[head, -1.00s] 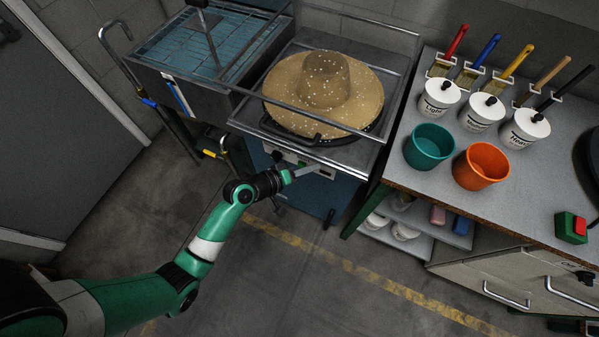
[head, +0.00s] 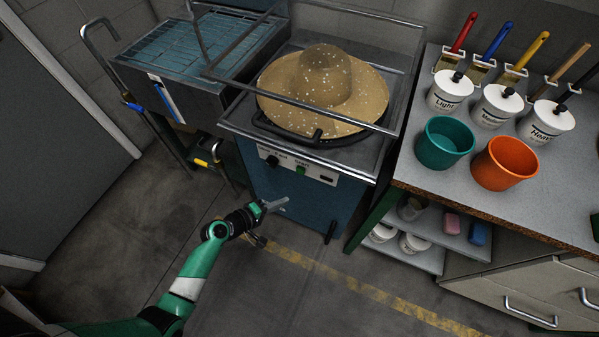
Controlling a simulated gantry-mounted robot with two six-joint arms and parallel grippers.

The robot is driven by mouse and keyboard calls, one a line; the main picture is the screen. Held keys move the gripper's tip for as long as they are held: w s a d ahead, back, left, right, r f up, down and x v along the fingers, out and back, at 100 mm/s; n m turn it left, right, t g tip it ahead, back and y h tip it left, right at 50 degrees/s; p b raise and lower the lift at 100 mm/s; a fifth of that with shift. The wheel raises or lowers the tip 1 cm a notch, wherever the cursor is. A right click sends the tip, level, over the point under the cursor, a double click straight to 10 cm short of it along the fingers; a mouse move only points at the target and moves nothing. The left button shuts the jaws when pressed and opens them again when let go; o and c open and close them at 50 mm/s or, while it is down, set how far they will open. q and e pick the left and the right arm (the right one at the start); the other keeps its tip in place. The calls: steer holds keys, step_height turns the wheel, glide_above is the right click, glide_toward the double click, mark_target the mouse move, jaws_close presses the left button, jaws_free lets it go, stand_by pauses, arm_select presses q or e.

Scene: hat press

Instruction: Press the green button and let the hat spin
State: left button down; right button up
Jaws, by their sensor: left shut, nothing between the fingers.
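The tan speckled hat (head: 322,84) lies brim down on a dark round plate on top of the blue press cabinet, inside its metal frame. The green button (head: 301,170) is on the white control panel (head: 320,176) at the cabinet's front, with a black knob (head: 273,161) to its left. My left gripper (head: 285,202) is shut and empty. It shows below the panel in front of the blue cabinet door, apart from the button. The button is in clear view. My right gripper is not in view.
A metal bar frame (head: 300,106) surrounds the hat. A workbench (head: 421,166) with paint pots, brushes, a teal bucket (head: 445,143) and an orange bucket (head: 505,163) stands on the right. A blue-tiled tank (head: 190,54) stands on the left. The floor in front is clear.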

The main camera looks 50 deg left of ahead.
mark_target(301, 171)
arm_select(q)
steer(key=w+a+b, duration=0.3)
steer(key=w, duration=0.5)
stand_by(0.4)
steer(key=shift+w+a, duration=0.1)
stand_by(1.5)
steer(key=shift+w+a+b, duration=0.1)
steer(key=shift+w+b, duration=0.2)
